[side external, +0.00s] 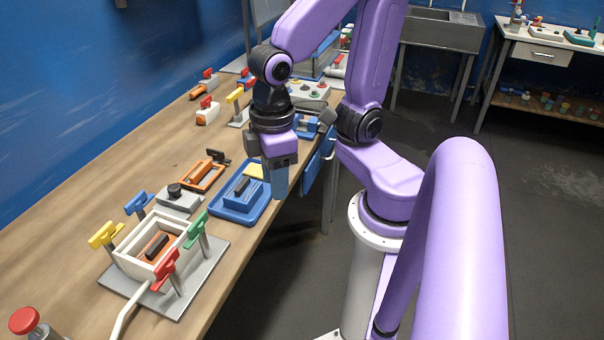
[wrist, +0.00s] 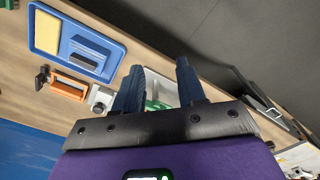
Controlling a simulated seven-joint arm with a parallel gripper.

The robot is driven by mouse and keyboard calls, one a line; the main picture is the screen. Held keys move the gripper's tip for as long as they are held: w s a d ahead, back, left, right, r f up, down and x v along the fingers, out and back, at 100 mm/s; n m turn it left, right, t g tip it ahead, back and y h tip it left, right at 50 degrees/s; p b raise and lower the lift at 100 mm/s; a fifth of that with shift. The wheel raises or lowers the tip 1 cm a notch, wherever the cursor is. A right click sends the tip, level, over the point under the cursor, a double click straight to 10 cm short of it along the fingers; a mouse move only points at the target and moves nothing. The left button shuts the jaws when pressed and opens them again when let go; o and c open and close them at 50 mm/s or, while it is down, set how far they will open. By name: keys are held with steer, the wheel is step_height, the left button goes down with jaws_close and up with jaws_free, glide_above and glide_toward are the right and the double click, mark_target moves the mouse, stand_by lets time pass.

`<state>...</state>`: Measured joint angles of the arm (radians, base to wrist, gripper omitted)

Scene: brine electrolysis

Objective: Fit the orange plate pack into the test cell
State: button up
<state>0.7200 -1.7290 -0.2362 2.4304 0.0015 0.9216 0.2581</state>
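The test cell (side external: 127,262) is an open white box on a grey base plate, with yellow, blue, green and red handles around it. The orange plate pack (side external: 141,257), with a dark bar on top, lies inside the cell. The walls partly hide it, so I cannot tell how fully it is seated. My gripper (side external: 280,188) hangs beyond the blue tray, near the bench edge and well away from the cell. In the wrist view its blue fingers (wrist: 158,88) are apart with nothing held between them. Part of the cell (wrist: 160,88) shows far beyond them.
A blue tray (side external: 226,211) holds a blue block (side external: 238,198) and a yellow pad (side external: 254,172). An orange holder (side external: 211,178) and a grey block with a black knob (side external: 179,204) stand beside it. A red knob (side external: 25,320) stands at the near left.

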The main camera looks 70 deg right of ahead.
steer(key=s+n, duration=0.1)
steer(key=s+d+n, duration=0.2)
steer(key=s+n, duration=0.1)
steer(key=shift+s+d+f, duration=0.1)
steer(key=shift+d+f, duration=0.1)
steer(key=shift+d, duration=0.05)
